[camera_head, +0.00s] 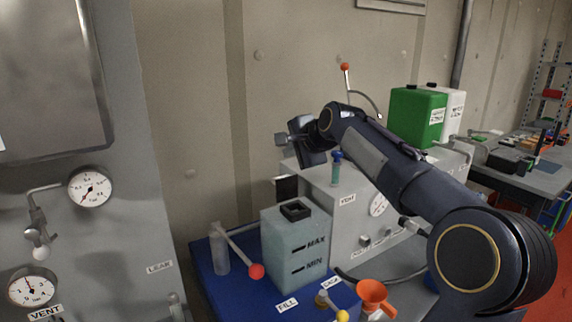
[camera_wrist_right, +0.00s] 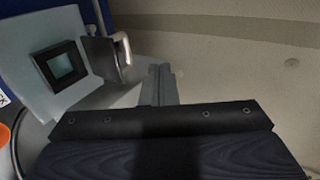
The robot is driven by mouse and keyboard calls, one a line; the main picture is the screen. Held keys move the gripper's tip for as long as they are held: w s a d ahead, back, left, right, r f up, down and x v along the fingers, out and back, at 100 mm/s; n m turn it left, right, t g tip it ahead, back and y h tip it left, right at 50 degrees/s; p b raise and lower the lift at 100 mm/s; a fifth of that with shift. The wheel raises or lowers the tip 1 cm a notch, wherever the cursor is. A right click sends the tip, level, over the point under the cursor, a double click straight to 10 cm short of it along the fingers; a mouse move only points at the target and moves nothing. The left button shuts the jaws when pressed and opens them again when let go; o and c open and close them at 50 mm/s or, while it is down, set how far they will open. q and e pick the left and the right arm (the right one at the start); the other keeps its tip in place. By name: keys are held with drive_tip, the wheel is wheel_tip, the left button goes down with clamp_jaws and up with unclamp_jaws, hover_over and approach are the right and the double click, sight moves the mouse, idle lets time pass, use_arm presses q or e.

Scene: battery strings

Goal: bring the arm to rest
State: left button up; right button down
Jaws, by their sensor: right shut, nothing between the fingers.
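My right arm (camera_head: 385,160) reaches in from the right across the grey machine, bent at the elbow. Its gripper (camera_head: 283,139) is raised above and behind the translucent tank, pointing left and clear of it. In the right wrist view the fingers of the right gripper (camera_wrist_right: 160,84) are together with nothing between them. My left gripper is not in view.
The tank (camera_head: 296,248) with MAX and MIN marks stands on a blue tray (camera_head: 215,282). Beside it are the grey machine (camera_head: 350,225), an orange funnel (camera_head: 373,293) and a clear cylinder (camera_head: 219,250). A green canister (camera_head: 416,118) stands behind my arm. A gauge panel (camera_head: 130,215) is at left.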

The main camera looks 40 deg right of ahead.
drive_tip(key=shift+s+r, duration=0.45)
drive_tip(key=shift+r, duration=0.3)
drive_tip(key=shift+s+r, duration=0.4)
drive_tip(key=shift+r, duration=0.4)
drive_tip(key=shift+s+r, duration=0.45)
drive_tip(key=shift+r, duration=0.3)
